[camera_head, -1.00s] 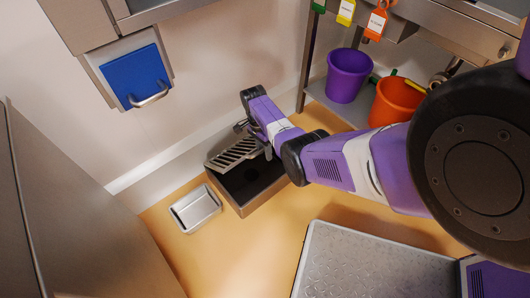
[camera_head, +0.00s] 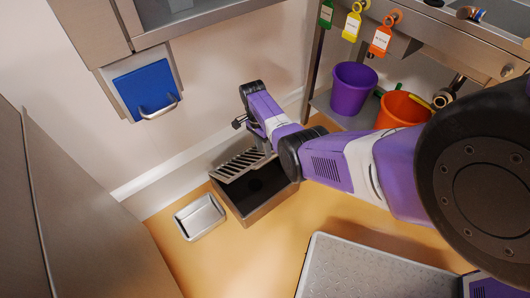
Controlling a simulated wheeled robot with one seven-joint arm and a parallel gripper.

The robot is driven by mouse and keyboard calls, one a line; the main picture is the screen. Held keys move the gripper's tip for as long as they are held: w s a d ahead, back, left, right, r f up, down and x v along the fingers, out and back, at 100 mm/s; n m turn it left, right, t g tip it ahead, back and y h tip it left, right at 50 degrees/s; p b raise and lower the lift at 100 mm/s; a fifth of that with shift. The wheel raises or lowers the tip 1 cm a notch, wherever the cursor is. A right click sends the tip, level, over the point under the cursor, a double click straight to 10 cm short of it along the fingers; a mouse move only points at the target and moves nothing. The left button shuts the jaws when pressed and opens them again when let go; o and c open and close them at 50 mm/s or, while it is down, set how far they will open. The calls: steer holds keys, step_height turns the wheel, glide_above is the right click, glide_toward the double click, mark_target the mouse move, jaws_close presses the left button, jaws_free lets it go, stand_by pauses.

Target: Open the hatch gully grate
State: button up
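The gully grate (camera_head: 238,164) is a slotted metal panel at the back of a low box-shaped gully (camera_head: 247,213) on the floor against the wall. The grate is tilted up along the rear side, and the dark inside of the gully shows in front of it. My gripper (camera_head: 262,148) is at the grate's right end, partly hidden behind my own purple arm. I cannot make out its fingertips or whether they touch the grate.
A small metal tray (camera_head: 200,217) lies on the floor left of the gully. A blue hatch (camera_head: 146,84) with a handle is on the wall unit above. A purple bucket (camera_head: 352,88) and an orange bucket (camera_head: 402,110) stand on a low shelf at right. A grey textured platform (camera_head: 373,268) is in front.

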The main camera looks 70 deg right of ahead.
steer(key=shift+w+d+r, duration=0.25)
steer(key=shift+w+r, duration=0.15)
steer(key=shift+r, duration=0.35)
